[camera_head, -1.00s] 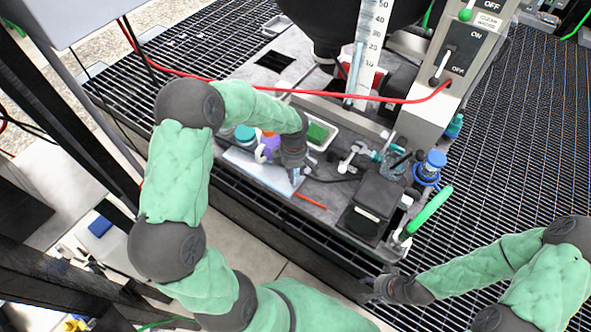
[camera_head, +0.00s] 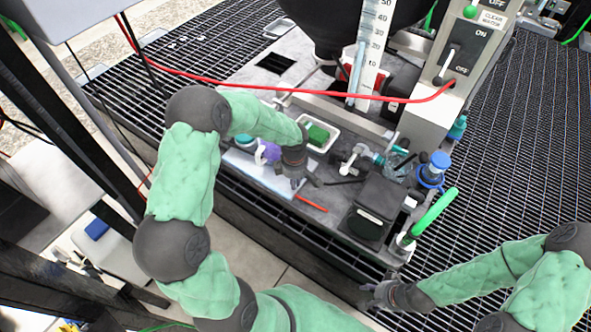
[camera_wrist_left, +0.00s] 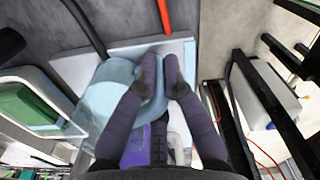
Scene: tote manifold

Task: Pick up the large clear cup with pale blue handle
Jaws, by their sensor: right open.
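The large clear cup (camera_wrist_left: 88,125) lies left of and beneath my left fingers in the left wrist view. Its pale blue part (camera_wrist_left: 128,75), which seems to be the handle, is at and behind the fingertips. My left gripper (camera_wrist_left: 160,68) has its two purple-grey fingertips close together with a narrow gap, pale blue showing between them; whether they press on the handle is unclear. In the head view my left gripper (camera_head: 296,181) is low over the pale board, and I cannot make out the cup there. My right gripper (camera_head: 368,294) is open and empty, in front of the bench edge.
A white tray with a green block (camera_head: 318,133) stands just behind my left gripper. A purple item (camera_head: 269,152) and a teal-topped item (camera_head: 245,140) are left. A red stick (camera_head: 312,203) and a black box (camera_head: 374,211) are right. A red cable (camera_head: 250,86) crosses behind.

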